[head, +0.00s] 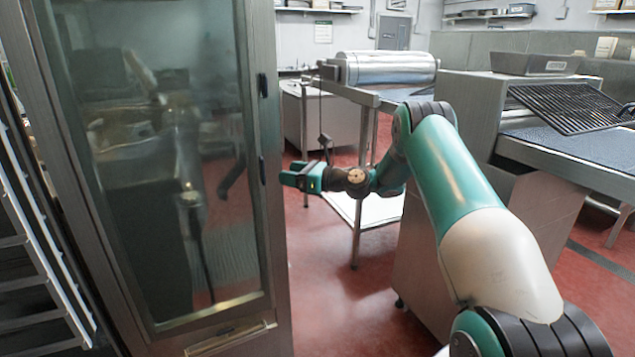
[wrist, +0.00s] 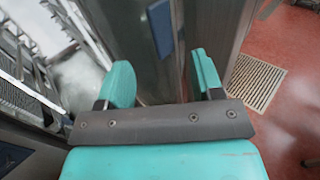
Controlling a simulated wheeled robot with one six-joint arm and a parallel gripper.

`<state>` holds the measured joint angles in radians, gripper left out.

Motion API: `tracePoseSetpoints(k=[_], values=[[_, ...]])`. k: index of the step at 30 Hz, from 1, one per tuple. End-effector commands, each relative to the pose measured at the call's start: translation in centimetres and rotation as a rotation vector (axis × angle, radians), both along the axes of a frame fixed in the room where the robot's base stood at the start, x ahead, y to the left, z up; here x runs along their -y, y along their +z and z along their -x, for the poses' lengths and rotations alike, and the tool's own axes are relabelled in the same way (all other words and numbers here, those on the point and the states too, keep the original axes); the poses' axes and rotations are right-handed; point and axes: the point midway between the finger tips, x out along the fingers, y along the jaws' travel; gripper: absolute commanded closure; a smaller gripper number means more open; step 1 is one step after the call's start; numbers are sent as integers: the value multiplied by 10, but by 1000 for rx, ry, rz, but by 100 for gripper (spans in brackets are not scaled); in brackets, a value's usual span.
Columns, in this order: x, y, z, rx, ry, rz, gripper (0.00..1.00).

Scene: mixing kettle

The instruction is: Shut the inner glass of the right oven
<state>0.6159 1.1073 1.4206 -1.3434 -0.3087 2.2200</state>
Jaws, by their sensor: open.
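A tall glass panel (head: 165,170) in a metal frame stands at the left of the head view, with small dark catches on its right edge. I cannot tell whether this is the inner glass or the outer door of the oven. My gripper (head: 288,180) is just right of the frame's right edge, level with its middle, fingers pointing left. In the wrist view my gripper (wrist: 163,76) has its two teal fingers spread apart. A metal upright (wrist: 130,35) shows beyond and between the fingertips; I cannot tell whether they touch it.
A slotted rack (head: 35,230) stands at the far left; racks (wrist: 30,60) also show in the wrist view. A metal table (head: 375,205) with a silver cylinder (head: 390,67) stands behind my arm. Red floor (head: 330,290) is clear right of the panel. A grate (wrist: 255,82) lies in the floor.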

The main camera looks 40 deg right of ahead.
Motion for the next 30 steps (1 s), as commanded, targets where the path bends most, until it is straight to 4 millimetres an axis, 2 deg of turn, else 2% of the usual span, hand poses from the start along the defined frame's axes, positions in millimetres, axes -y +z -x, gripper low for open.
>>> tracePoseSetpoints(k=[3,10,15,23,26,29,30], values=[[18,-2,26,-1,-4,-2,39],[38,-4,58,1,0,1,39],[43,-2,68,1,1,1,39],[44,0,68,0,2,1,39],[38,2,68,4,13,21,62],[9,12,65,25,73,135,85],[-12,18,65,44,117,217,94]])
